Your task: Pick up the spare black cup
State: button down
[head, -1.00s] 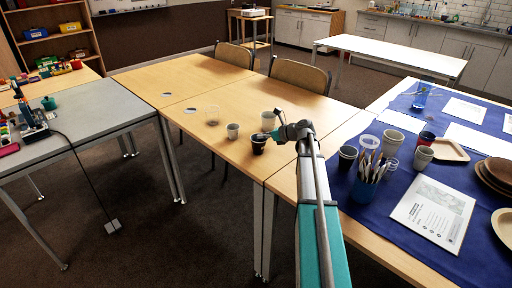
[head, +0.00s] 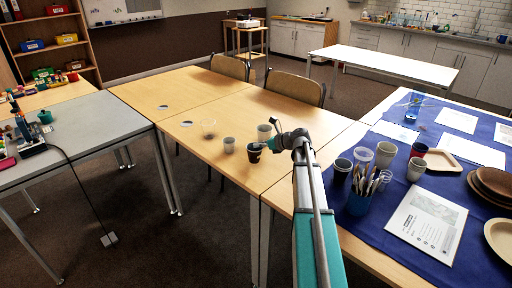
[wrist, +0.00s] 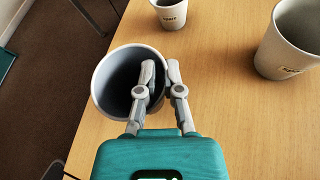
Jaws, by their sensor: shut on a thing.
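The black cup (head: 253,154) is near the front edge of the wooden table in the head view. In the wrist view the cup (wrist: 116,76) shows a dark inside and a paler grey rim. My gripper (head: 270,145) reaches it from the right. In the wrist view my gripper (wrist: 160,76) is shut on the cup's wall, one finger inside the rim and the other outside. The cup's base is hidden, so I cannot tell whether it touches the table.
A small pale cup (head: 229,145) and a larger pale cup (head: 264,132) stand close by. A blue cloth (head: 400,240) at right holds cups, a brush pot (head: 359,200) and plates. The table's far middle is clear.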

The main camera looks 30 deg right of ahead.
jog(key=s+d+r+p, duration=0.2)
jog(key=d+r+p, duration=0.8)
jog(key=d, duration=0.3)
jog(key=shift+s+d+r, duration=0.35)
dwell(0.4)
